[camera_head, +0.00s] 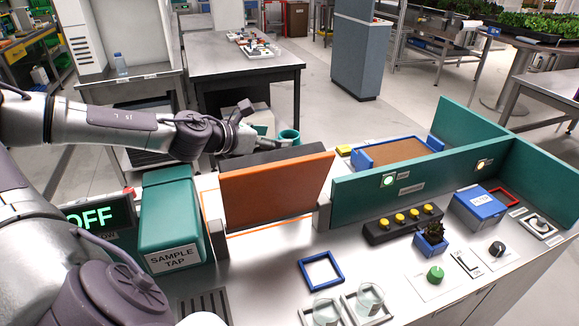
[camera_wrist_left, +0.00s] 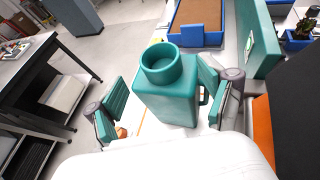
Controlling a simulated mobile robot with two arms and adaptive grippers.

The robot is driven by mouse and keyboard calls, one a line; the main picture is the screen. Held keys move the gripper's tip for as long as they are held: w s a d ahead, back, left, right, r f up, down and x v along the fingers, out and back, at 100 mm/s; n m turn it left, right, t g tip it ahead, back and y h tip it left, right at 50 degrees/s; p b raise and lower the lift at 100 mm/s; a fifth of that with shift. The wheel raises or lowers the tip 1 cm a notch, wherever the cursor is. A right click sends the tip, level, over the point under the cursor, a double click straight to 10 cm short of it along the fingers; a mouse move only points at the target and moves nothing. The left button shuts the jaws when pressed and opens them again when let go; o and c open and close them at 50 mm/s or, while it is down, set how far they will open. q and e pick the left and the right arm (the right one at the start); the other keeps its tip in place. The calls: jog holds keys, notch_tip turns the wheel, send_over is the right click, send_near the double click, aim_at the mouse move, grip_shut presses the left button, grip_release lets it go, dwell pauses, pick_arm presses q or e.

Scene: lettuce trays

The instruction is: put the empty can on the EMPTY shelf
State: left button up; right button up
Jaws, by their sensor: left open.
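The can is a teal, square-sided canister with a round open neck (camera_wrist_left: 165,68). It stands upright in the left wrist view. In the head view only its teal neck (camera_head: 289,136) shows; the dark and orange panels hide the rest. My left gripper (camera_wrist_left: 163,102) is open, with one teal-padded finger on each side of the can. The right finger is close to the can's side; I cannot tell whether it touches. In the head view the left gripper (camera_head: 258,141) reaches behind the panels from the left. No shelf marked EMPTY can be read. My right gripper is not in view.
An orange panel (camera_head: 277,190) stands on the bench in front of the can. A teal SAMPLE TAP box (camera_head: 168,222) is to the left. A blue-ended tray (camera_head: 366,158) and a long teal partition (camera_head: 350,190) lie to the right. A grey table (camera_head: 215,60) stands behind.

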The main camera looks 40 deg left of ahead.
aim_at(295, 136)
pick_arm(q)
jog(key=shift+r+p+x, duration=0.2)
jog(key=shift+p+x, duration=0.75)
jog(key=shift+x, duration=0.05)
jog(key=shift+r+p+x, duration=0.25)
jog(key=shift+p+x, duration=0.65)
jog(key=shift+x, duration=0.15)
jog(key=shift+w+d+f+p, duration=0.15)
jog(key=shift+w+f+p, duration=0.05)
jog(key=shift+w+p, duration=0.2)
jog(key=shift+w+f+p, duration=0.3)
jog(key=shift+f, duration=0.05)
grip_shut()
